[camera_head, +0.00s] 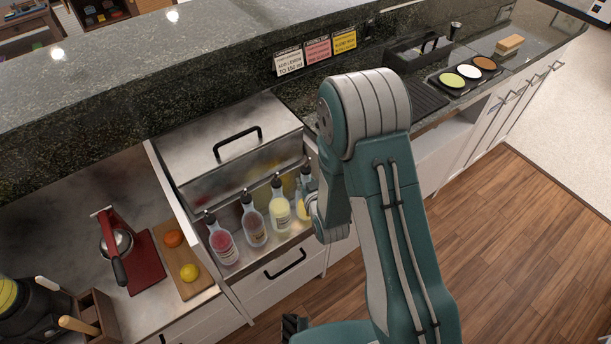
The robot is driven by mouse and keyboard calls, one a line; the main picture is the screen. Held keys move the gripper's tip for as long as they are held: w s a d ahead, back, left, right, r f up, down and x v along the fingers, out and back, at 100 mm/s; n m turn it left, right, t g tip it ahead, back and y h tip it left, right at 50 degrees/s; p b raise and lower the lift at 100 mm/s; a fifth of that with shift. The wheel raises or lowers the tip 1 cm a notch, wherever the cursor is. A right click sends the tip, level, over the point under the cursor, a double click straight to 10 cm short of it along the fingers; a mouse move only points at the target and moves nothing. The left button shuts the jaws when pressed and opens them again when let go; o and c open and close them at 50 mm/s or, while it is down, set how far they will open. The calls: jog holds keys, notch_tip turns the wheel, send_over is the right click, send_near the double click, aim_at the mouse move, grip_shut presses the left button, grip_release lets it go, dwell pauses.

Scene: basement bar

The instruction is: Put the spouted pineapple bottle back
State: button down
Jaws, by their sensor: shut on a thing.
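Several spouted bottles with dark pourers stand in a row in the metal rail (262,249) in front of the steel bin. From left they are a red one (223,244), a pale pinkish one (254,226), a pale yellow one (280,211) and a stronger yellow one (303,207) at the right end. Their labels are too small to read, so I cannot tell which is pineapple. My arm's wrist is in front of the right-end bottle and partly covers it. The fingers of my gripper are hidden behind my arm, as is anything in them.
The lidded steel bin (230,150) is behind the bottles. A cutting board (187,272) with an orange and a lemon and a red press (130,260) are at left. A black caddy (420,52) and garnish tray (466,75) are at right. The floor is clear.

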dwell(0.3)
jog(key=shift+c, duration=2.2)
grip_release()
jog(key=shift+f, duration=0.1)
